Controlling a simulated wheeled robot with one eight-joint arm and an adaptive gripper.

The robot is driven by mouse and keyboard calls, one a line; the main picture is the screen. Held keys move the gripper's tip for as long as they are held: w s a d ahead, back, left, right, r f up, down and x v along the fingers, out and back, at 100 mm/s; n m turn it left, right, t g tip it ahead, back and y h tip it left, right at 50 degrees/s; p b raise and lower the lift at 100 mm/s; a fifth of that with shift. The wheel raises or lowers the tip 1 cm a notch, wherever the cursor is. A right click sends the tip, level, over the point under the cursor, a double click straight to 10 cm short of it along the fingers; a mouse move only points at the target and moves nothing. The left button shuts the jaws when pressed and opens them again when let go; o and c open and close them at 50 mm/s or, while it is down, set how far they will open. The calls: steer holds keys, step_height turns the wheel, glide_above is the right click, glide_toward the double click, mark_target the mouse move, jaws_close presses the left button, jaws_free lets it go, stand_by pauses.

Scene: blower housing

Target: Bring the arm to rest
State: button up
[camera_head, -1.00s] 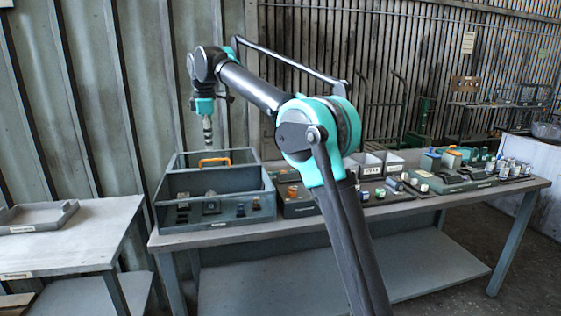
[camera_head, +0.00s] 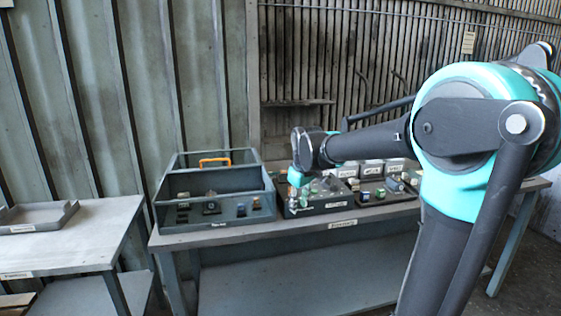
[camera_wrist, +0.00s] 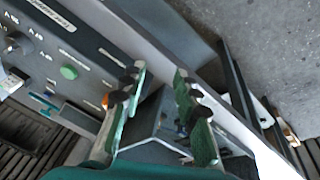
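In the head view my arm reaches from the right across the workbench, its wrist low over the dark tray (camera_head: 325,208) beside the grey crate. My gripper (camera_wrist: 158,82) shows in the wrist view with its two green-padded fingers apart and nothing held between them. In the head view the fingers are small and hard to make out against the parts on the tray.
The grey open crate (camera_head: 232,222) with an orange handle (camera_head: 214,161) and several small parts stands on the workbench's left end. A lower side table (camera_head: 95,230) with a shallow tray (camera_head: 38,226) is at left. Labelled boxes (camera_head: 372,170) stand behind the trays.

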steer(key=s+d+f+m, duration=0.4)
steer(key=s+d+f, duration=0.2)
steer(key=s, duration=0.5)
steer(key=s+d+f+m, duration=0.4)
steer(key=s+d+f, duration=0.3)
steer(key=s+f, duration=0.4)
steer(key=shift+s+f+t+h, duration=0.3)
steer(key=shift+s+t, duration=0.1)
